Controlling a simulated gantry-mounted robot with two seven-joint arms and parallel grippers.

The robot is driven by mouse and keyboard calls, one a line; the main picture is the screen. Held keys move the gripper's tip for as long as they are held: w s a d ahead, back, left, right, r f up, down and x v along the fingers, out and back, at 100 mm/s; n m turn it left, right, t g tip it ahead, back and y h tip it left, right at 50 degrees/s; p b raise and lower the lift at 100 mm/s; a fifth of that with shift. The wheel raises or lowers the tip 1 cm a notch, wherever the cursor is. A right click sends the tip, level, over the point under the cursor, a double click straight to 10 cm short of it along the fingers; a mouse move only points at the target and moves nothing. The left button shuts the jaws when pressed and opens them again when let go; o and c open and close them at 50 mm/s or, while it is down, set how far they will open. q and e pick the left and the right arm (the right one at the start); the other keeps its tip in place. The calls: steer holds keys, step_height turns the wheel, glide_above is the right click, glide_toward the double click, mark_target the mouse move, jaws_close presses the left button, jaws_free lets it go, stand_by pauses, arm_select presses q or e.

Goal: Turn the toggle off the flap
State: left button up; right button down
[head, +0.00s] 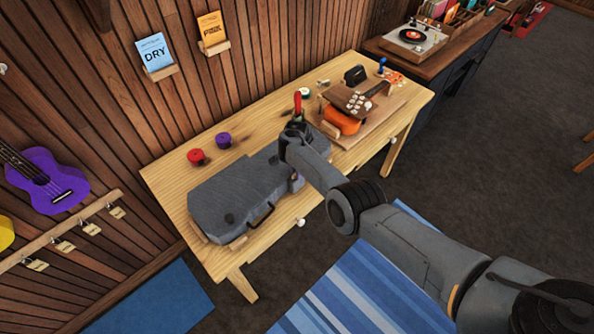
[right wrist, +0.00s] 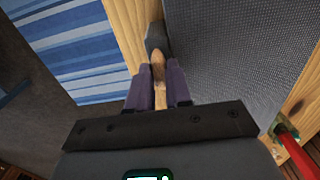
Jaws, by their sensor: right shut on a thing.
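The grey case (head: 235,190) lies shut on the wooden table, its handle facing the front edge. In the right wrist view, its grey woven side (right wrist: 235,60) fills the right part. My right gripper (head: 296,138) is at the far right end of the case. It is shut on a slim wooden toggle (right wrist: 159,68), held between the two purple-grey fingers (right wrist: 158,92). A dark grey flap (right wrist: 155,38) shows just beyond the toggle's tip. In the head view the arm hides the toggle and flap. My left gripper is not in view.
Red and purple rolls (head: 196,157) sit behind the case. A red-handled tool (head: 298,102) stands close behind my right gripper. An orange ukulele (head: 342,120) lies on a board to the right. A striped blue rug (head: 365,285) covers the floor in front.

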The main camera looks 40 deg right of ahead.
stand_by(0.3)
steer(key=c, duration=1.1)
jaws_free()
steer(key=shift+c, duration=0.2)
steer(key=shift+o, duration=0.5)
step_height(320, 180, up, 11)
steer(key=p, duration=0.4)
steer(key=shift+s+f, duration=0.1)
steer(key=shift+f, duration=0.1)
